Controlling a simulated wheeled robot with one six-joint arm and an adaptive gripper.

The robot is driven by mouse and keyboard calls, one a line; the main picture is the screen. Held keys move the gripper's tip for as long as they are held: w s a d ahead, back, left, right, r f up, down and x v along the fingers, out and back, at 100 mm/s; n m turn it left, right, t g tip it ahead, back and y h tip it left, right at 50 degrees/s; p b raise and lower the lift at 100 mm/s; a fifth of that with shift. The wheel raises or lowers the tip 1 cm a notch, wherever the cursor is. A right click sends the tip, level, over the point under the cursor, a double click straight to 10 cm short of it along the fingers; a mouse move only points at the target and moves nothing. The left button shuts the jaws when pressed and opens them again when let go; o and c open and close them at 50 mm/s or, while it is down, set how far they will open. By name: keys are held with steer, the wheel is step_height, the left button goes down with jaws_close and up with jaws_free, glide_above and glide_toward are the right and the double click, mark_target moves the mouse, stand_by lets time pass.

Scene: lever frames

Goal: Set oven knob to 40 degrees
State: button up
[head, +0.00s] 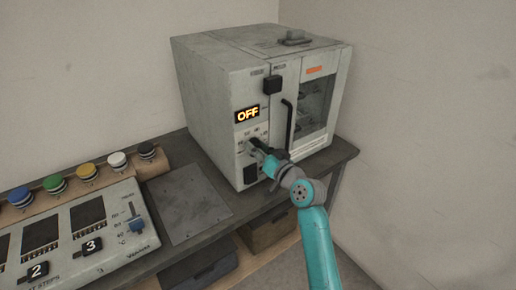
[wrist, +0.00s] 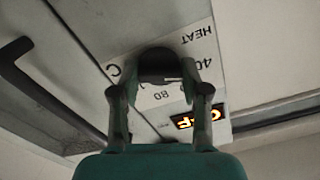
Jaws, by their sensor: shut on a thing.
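The grey oven (head: 222,110) stands on the bench at the back. Its lit display (head: 247,114) reads OFF, and the same display (wrist: 197,119) shows upside down in the wrist view. The dark round knob (wrist: 158,63) is on the front panel, below the display. Printed marks around it include HEAT, 40 and 80, upside down in the wrist view; some are hidden by my fingers. A thin pale mark shows near the knob's lower right edge there. My gripper (wrist: 160,82) is shut on the knob, one finger on each side. In the head view my gripper (head: 260,152) largely covers the knob.
A black door handle (head: 289,122) stands out just right of the knob, beside the glass door (head: 314,105). A black latch block (head: 273,85) sits higher up. A control panel (head: 75,238) with a blue slider and several coloured buttons lies at the left. A flat plate (head: 189,205) lies between.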

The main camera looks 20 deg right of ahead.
steer(key=shift+f, duration=0.15)
steer(key=o, duration=1.1)
steer(key=shift+o, duration=0.2)
steer(key=v, duration=1.2)
